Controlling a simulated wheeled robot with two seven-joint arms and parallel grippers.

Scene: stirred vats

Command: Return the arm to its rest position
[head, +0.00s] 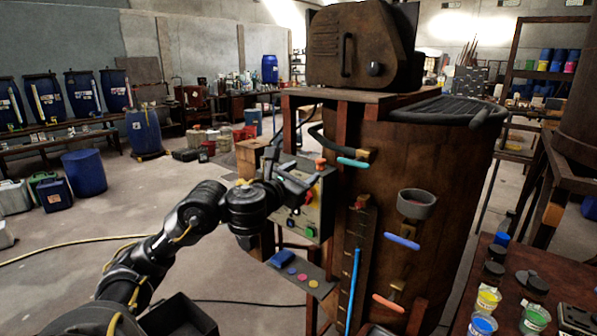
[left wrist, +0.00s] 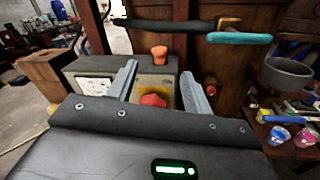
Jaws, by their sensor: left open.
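My left arm (head: 180,222) reaches in from the lower left in the head view. Its gripper (head: 297,178) is beside the upper part of a grey control box (head: 313,214) on the front of the brown vat (head: 455,190). In the left wrist view the two fingers (left wrist: 160,88) are apart, with nothing held between them. A red button (left wrist: 153,100) on a yellow plate shows between them, and an orange knob (left wrist: 159,53) stands on top of the box. I cannot tell whether the fingers touch the box. My right gripper is not in view.
The vat carries teal (head: 353,162), blue (head: 402,242) and orange (head: 388,303) handles and a grey cup (head: 416,204). A small shelf (head: 300,272) with coloured discs is below the box. A table (head: 560,285) with paint pots is at right. The floor at left is mostly open.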

